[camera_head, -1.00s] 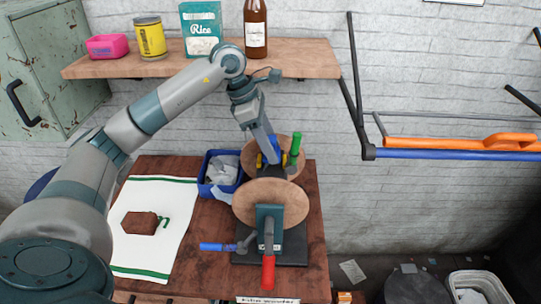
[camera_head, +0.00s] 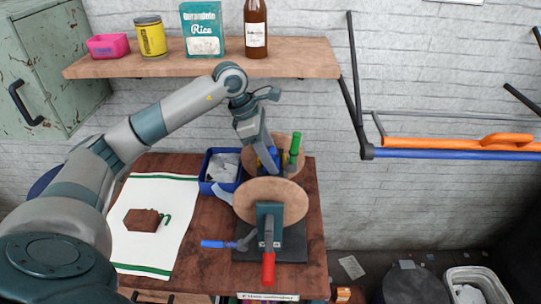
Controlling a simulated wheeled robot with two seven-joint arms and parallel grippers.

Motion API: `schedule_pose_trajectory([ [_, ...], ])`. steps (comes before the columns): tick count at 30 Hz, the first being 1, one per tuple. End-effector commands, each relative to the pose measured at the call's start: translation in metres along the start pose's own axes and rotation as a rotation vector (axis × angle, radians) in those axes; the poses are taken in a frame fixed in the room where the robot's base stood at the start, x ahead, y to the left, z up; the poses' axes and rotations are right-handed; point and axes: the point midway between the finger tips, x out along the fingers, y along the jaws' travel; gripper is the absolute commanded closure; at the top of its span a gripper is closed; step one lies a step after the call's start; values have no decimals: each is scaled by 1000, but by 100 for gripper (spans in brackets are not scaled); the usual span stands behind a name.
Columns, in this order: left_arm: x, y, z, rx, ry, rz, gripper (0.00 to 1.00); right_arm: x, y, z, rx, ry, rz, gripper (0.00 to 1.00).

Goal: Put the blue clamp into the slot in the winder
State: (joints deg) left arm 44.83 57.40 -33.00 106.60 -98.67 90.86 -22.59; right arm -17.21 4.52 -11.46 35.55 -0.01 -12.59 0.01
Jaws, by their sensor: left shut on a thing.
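The winder stands on a dark base at the right of the bench, with a front wooden disc (camera_head: 271,201) and a rear wooden disc (camera_head: 287,146). My left gripper (camera_head: 268,161) reaches down between the two discs, beside the rear one. It is shut on a small blue thing that looks like the blue clamp (camera_head: 273,154), mostly hidden by the fingers. The slot is hidden behind the front disc and the gripper, so I cannot tell whether the clamp is in it. My right gripper is not in view.
A green handle (camera_head: 295,143) stands up close to the gripper's right. A red handle (camera_head: 268,268) and a blue handle (camera_head: 218,244) are at the winder's front. A blue bin (camera_head: 206,187) stands left of it. A white cloth (camera_head: 165,190) bears a brown block (camera_head: 142,220).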

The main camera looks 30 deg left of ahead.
Motion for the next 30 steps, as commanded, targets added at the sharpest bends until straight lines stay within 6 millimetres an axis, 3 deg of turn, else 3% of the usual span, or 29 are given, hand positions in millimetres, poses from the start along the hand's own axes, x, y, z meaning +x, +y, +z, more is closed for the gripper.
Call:
schedule_pose_trajectory([
  [2,3,0,-1,0,0,0,75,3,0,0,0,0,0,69],
  [3,3,0,-1,0,0,0,52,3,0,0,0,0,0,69],
  [5,2,0,-1,0,0,0,37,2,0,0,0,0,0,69],
  [6,2,0,-1,0,0,0,35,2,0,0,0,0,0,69],
  [20,-2,0,0,0,0,1,35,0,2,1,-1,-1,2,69],
  [30,-48,1,0,0,-2,5,35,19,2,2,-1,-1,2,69],
])
